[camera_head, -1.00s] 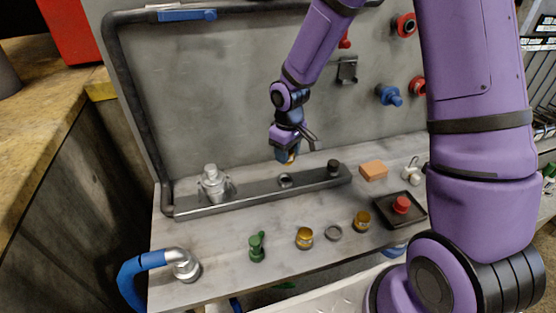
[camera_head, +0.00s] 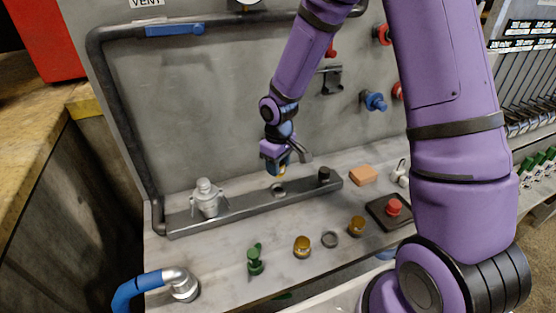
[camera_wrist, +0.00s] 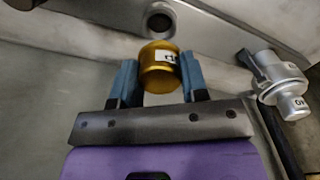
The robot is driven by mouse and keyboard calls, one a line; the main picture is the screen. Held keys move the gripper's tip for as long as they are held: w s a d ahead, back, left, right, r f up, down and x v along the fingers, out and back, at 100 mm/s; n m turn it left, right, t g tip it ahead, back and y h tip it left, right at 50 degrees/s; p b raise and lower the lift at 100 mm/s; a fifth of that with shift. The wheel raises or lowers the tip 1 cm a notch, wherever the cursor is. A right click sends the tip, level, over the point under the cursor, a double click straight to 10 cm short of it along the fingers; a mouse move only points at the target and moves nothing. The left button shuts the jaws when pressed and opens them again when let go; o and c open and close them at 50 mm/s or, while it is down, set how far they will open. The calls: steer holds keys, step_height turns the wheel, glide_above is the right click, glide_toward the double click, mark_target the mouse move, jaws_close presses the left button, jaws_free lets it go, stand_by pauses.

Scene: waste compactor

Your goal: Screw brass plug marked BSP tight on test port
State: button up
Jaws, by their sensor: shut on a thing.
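My gripper (camera_head: 277,168) points down over the grey bar (camera_head: 245,204) and is shut on a brass plug. In the wrist view the golden plug (camera_wrist: 158,75) sits between the two blue fingers, with a white label partly visible; its marking cannot be read in full. An open round port (camera_wrist: 157,20) in the bar lies just beyond the plug in the wrist view. The port (camera_head: 278,189) also shows in the head view, just below my gripper. The plug appears above the port, apart from it.
A silver fitting (camera_head: 206,199) and a black cap (camera_head: 324,175) stand on the bar. In front lie a green fitting (camera_head: 255,260), two brass pieces (camera_head: 302,247) (camera_head: 356,227), a ring (camera_head: 329,240) and a dark tray (camera_head: 376,212) with a red button. An orange block (camera_head: 362,175) lies behind.

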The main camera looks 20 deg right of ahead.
steer(key=shift+f, duration=1.95)
steer(key=n, duration=0.4)
steer(key=shift+r, duration=0.1)
steer(key=shift+n, duration=0.6)
steer(key=n, duration=0.2)
steer(key=shift+n, duration=1.6)
steer(key=shift+n, duration=0.8)
steer(key=n, duration=0.3)
steer(key=shift+n, duration=0.3)
